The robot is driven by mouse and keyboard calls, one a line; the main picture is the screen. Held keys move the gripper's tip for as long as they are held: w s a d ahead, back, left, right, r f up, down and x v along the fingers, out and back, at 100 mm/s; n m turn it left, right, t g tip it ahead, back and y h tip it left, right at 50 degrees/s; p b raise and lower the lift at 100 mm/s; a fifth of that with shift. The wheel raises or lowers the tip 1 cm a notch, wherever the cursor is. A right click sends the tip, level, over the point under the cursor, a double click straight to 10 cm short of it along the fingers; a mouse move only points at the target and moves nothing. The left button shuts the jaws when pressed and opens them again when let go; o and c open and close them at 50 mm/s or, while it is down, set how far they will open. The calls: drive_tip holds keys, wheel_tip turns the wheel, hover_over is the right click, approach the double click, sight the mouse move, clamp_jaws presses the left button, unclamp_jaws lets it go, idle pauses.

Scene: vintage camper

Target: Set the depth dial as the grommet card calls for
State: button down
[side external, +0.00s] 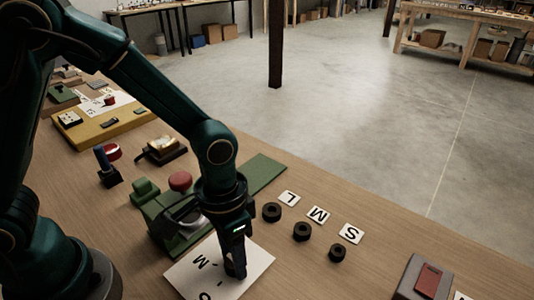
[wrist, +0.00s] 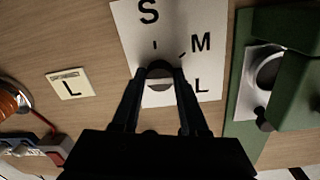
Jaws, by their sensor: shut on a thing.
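The depth dial (wrist: 158,70) is a dark round knob on a white plate (wrist: 130,40) marked S, M and L, in the wrist view. My gripper (wrist: 158,78) is shut on the dial, one finger on each side. A pale bar crosses the dial, but I cannot tell which letter it is set to. A cream card (wrist: 70,88) with a black L lies left of the plate. In the side view my gripper (side external: 237,274) points down onto the plate (side external: 256,262) and hides the dial.
A green press (side external: 160,216) with a red knob stands beside the plate. Several black rings, among them one (side external: 302,231), lie by tiles lettered L, M and S. A grey box (side external: 424,278) with a red top is at the lower right.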

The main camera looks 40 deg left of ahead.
drive_tip(key=m, duration=0.4)
drive_tip(key=shift+m, duration=0.4)
idle(0.4)
drive_tip(key=shift+c, duration=2.2)
unclamp_jaws()
drive_tip(key=shift+w+r, duration=0.15)
drive_tip(key=shift+r, duration=2.45)
drive_tip(key=shift+a, duration=0.15)
